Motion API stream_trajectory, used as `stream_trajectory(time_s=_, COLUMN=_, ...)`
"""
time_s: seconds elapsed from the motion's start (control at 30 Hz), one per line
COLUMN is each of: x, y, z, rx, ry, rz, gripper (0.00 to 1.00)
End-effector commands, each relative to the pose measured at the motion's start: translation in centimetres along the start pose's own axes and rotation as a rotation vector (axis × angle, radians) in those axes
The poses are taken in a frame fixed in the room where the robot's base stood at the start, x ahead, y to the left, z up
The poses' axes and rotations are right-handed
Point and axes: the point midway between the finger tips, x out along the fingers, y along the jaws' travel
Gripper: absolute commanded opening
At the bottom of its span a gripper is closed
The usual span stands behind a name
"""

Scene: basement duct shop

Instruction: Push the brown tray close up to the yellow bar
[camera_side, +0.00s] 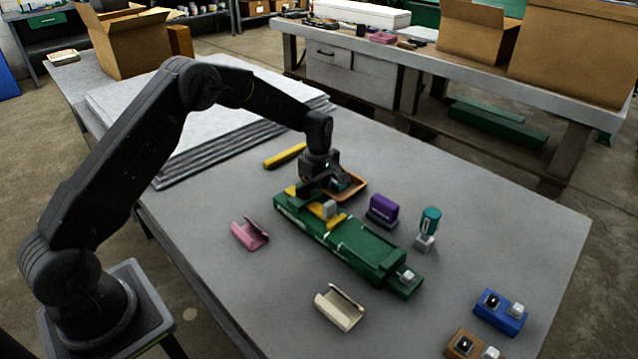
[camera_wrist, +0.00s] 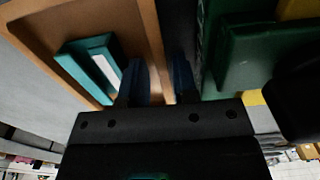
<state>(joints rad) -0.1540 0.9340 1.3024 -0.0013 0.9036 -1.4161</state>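The brown tray (camera_side: 357,190) lies on the grey table behind the green case, partly hidden by my gripper. In the wrist view the tray (camera_wrist: 30,30) fills the upper left and holds a teal block (camera_wrist: 92,68) with a pale face. The yellow bar (camera_side: 285,155) lies flat on the table to the left of the tray, with bare table between them. My gripper (camera_side: 328,192) is down at the tray's near side. In the wrist view its fingers (camera_wrist: 160,82) flank the tray wall closely, one inside and one outside, and appear shut on it.
A long green case (camera_side: 350,247) with yellow parts lies just in front of the tray. A purple block (camera_side: 383,209) and a teal-topped stamp (camera_side: 429,225) stand to its right. Stacked grey sheets (camera_side: 200,140) lie left of the yellow bar. Pink (camera_side: 250,233) and cream (camera_side: 340,308) holders lie nearer.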

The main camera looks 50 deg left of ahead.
Motion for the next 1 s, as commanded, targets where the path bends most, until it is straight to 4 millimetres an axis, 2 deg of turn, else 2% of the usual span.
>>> stream_trajectory(time_s=0.03, x=0.0, y=0.0, z=0.0, rx=0.000, ry=0.000, rz=0.000, gripper=0.23)
stream_trajectory(time_s=0.27, x=0.0, y=0.0, z=0.0, rx=0.000, ry=0.000, rz=0.000, gripper=0.01)
stream_trajectory(time_s=0.67, x=-0.1, y=0.0, z=-0.1, rx=0.000, ry=0.000, rz=0.001, gripper=0.00)
stream_trajectory(time_s=0.87, x=-0.1, y=0.1, z=-1.4, rx=-0.003, ry=0.000, rz=0.001, gripper=0.00)
stream_trajectory(time_s=1.0, x=-0.1, y=0.0, z=-3.0, rx=-0.004, ry=0.000, rz=0.001, gripper=0.00)
